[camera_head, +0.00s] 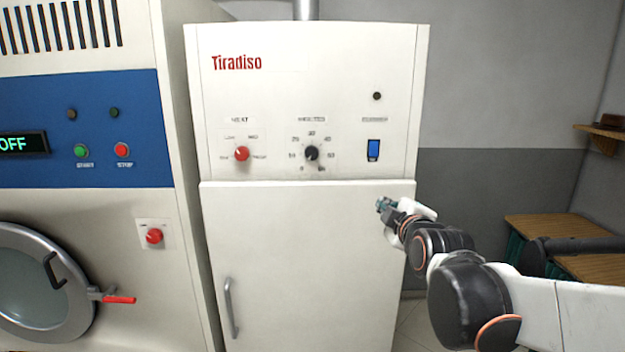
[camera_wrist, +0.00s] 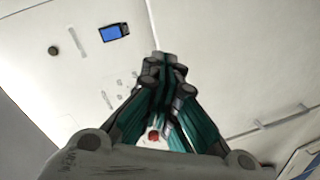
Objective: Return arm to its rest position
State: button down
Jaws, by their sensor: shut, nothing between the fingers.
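My gripper (camera_head: 384,205) is in front of the upper right part of the white Tiradiso cabinet's door (camera_head: 290,230). My arm reaches in from the lower right of the head view. In the wrist view my gripper (camera_wrist: 165,62) has its teal and grey fingers closed together with nothing between them. Beyond the fingers in that view is the white cabinet face with the blue switch (camera_wrist: 114,32). I cannot tell the exact gap between the fingertips and the cabinet.
The cabinet panel carries a red knob (camera_head: 241,153), a black dial (camera_head: 312,153) and a blue switch (camera_head: 373,150). A door handle (camera_head: 230,307) is at lower left. A machine with a round door (camera_head: 40,285) stands left. A wooden table (camera_head: 560,228) and shelf (camera_head: 603,131) are at right.

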jog(key=s+d+f+m+g+b, duration=0.1)
jog(key=s+f+m+g+b, duration=0.7)
jog(key=s+f, duration=2)
notch_tip(320, 180, down, 3)
jog(key=m+b, duration=0.5)
jog(key=b, duration=0.1)
jog(key=shift+s+r+g+h, duration=0.15)
jog(key=shift+s+g+h, duration=0.15)
jog(key=shift+g, duration=0.1)
jog(key=shift+d, duration=0.1)
